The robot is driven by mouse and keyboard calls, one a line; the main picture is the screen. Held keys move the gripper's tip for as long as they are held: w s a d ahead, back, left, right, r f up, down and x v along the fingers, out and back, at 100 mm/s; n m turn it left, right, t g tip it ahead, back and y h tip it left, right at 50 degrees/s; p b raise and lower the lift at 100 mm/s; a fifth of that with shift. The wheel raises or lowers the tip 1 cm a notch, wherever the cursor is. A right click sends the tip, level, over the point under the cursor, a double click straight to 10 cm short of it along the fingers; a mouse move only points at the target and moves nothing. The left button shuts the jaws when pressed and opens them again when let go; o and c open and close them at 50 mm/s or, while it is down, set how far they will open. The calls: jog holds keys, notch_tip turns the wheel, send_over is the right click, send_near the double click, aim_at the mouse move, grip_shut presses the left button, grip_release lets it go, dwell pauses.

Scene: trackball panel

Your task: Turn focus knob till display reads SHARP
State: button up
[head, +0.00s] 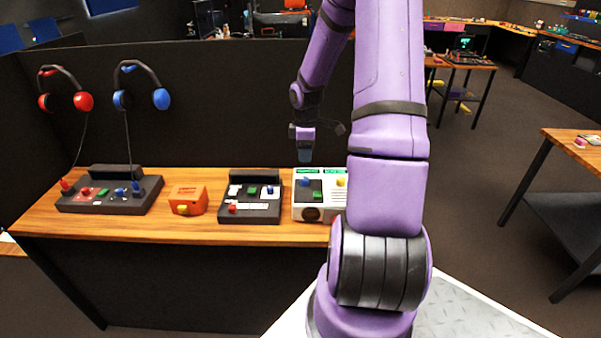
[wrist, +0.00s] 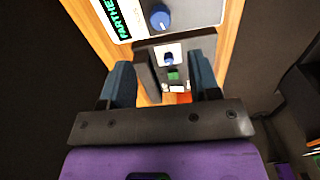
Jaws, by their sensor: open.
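A white panel (head: 325,210) with a blue knob (head: 305,182), a yellow knob (head: 341,182) and a green button (head: 317,196) stands on the bench, partly behind my arm. Small green displays (head: 307,171) line its top. In the wrist view, a green-lettered display (wrist: 117,18) reads "FARTHE", cut off at the edge. A blue knob (wrist: 160,18) sits beside it, beyond my fingertips. My gripper (head: 305,157) hangs above the white panel, apart from it. In the wrist view, my gripper (wrist: 162,70) is open with nothing held. I cannot read which knob is labelled focus.
A dark panel (head: 251,196) stands just left of the white one, and an orange box (head: 188,199) is left of that. Another dark panel (head: 110,190) is at the far left. Red headphones (head: 65,90) and blue headphones (head: 141,85) hang on the dark partition behind.

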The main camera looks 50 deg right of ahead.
aim_at(305, 178)
notch_tip(305, 178, down, 11)
jog(key=shift+r, duration=0.2)
dwell(0.4)
jog(key=c, duration=0.9)
jog(key=m, duration=0.9)
dwell(0.4)
